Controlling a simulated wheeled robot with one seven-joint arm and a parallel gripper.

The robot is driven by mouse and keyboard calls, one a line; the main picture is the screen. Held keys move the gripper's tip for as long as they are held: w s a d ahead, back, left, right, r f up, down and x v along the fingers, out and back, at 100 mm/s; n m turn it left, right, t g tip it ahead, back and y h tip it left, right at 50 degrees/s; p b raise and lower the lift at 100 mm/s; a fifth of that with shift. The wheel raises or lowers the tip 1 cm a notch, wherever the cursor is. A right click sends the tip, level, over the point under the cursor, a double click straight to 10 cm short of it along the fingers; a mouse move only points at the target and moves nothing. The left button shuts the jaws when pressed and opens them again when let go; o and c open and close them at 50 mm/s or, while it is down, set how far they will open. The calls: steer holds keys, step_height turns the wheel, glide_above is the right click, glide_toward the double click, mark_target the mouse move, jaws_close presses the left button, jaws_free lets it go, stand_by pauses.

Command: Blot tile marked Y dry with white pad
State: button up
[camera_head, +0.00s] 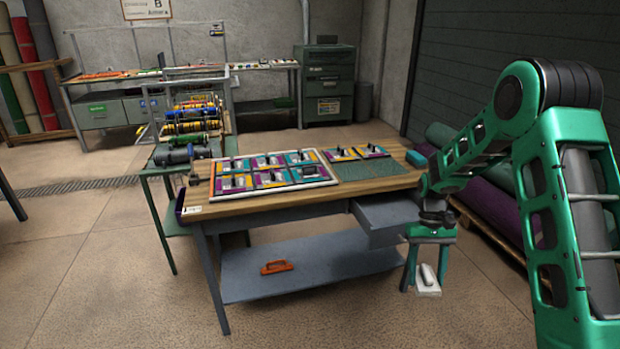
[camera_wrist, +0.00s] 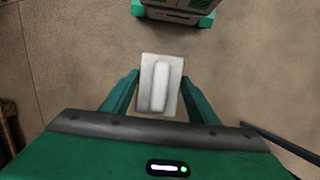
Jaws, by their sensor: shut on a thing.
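My gripper (camera_head: 426,262) hangs low to the right of the workbench, pointing down. It is shut on the white pad (camera_head: 428,284), which has a raised rounded ridge. In the wrist view the pad (camera_wrist: 148,103) lies between the two green fingers (camera_wrist: 162,78), with bare floor below. Several purple, yellow and teal tiles sit in a framed board (camera_head: 262,191) on the workbench, each with a dark or metallic piece on it. No letter is readable on them, so I cannot tell which tile is marked Y.
The workbench (camera_head: 400,178) has a green mat (camera_head: 372,172), two more tiles (camera_head: 356,153) behind it, and an open drawer (camera_head: 388,213) near my gripper. An orange handle-like object (camera_head: 277,267) lies on the lower shelf. Rolled rugs (camera_head: 490,195) lie behind my arm.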

steer(key=shift+r, duration=2.15)
steer(key=shift+o, duration=0.6)
steer(key=shift+c, duration=0.6)
steer(key=shift+r, duration=3)
steer(key=shift+f, duration=0.1)
step_height(320, 180, down, 12)
steer(key=shift+r, duration=0.1)
